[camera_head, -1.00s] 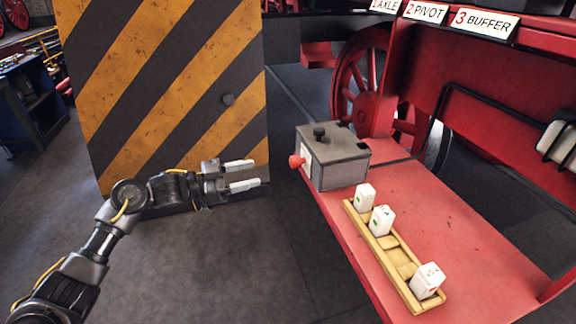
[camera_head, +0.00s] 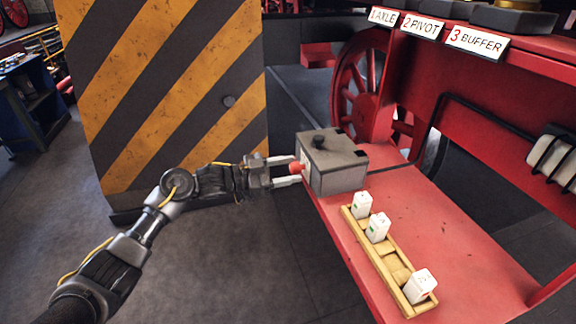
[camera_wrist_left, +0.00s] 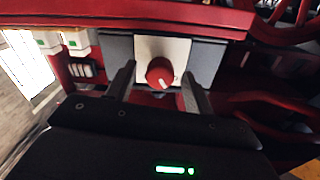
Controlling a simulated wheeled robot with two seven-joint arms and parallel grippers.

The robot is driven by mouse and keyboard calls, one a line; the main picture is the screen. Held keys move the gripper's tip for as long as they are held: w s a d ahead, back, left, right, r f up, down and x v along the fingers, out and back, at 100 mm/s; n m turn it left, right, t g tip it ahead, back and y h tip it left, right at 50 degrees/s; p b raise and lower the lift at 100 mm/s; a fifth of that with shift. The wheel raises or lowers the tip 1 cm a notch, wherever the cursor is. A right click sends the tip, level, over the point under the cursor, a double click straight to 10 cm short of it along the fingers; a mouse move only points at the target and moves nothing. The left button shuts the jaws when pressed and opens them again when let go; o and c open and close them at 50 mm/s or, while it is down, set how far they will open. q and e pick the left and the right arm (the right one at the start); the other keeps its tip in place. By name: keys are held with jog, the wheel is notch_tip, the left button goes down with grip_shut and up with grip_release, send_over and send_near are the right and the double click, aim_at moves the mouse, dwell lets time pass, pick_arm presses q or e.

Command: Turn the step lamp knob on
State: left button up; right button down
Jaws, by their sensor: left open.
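The red step lamp knob (camera_head: 296,167) sticks out of the left face of a grey box (camera_head: 337,170) on the red step. In the left wrist view the round knob (camera_wrist_left: 160,73) has a white pointer mark and sits on a white plate (camera_wrist_left: 178,50). My left gripper (camera_head: 295,170) is open, with one finger on each side of the knob. In the wrist view the fingers (camera_wrist_left: 158,88) flank the knob with gaps showing, apart from it. My right gripper is not in view.
A striped yellow and black pillar (camera_head: 180,90) stands behind my left arm. Open floor lies below the arm.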

pick_arm(q)
jog(key=shift+w+d, duration=0.1)
jog(key=shift+d, duration=0.15)
